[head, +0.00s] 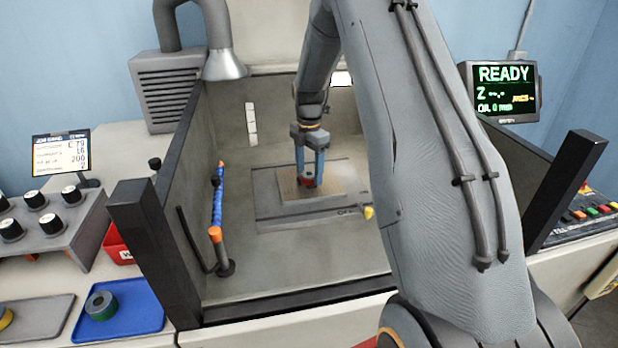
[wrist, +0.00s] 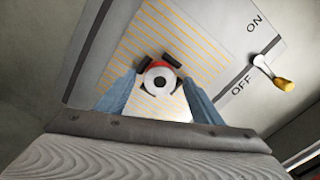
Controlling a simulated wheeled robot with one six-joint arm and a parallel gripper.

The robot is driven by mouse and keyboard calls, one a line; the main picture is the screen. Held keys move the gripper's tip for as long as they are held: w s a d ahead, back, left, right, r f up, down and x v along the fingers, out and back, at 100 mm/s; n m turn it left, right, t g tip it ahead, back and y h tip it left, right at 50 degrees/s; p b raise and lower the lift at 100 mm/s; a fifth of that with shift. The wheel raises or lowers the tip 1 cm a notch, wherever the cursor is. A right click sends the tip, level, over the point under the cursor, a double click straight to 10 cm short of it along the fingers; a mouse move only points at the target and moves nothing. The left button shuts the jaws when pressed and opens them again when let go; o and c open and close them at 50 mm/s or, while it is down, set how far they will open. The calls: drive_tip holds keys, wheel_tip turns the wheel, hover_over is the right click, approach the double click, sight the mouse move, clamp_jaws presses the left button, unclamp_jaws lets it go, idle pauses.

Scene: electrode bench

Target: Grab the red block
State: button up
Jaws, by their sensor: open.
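The red block (head: 309,182) is small and stands on a striped plate (head: 335,186) inside the grey tank. In the wrist view its red side (wrist: 159,65) shows behind a round white top with a dark centre. In the wrist view one finger of my gripper (wrist: 161,82) is on each side of the block. I cannot tell whether either finger touches it.
A lever with a yellow knob (head: 369,213) sits right of the plate, by ON and OFF marks. A blue segmented hose (head: 217,200) with an orange tip stands at the tank's left. Dark posts and walls edge the tank. A screen (head: 503,90) reads READY.

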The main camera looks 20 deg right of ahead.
drive_tip(key=c, duration=1.5)
drive_tip(key=shift+r, duration=0.1)
drive_tip(key=shift+c, duration=0.2)
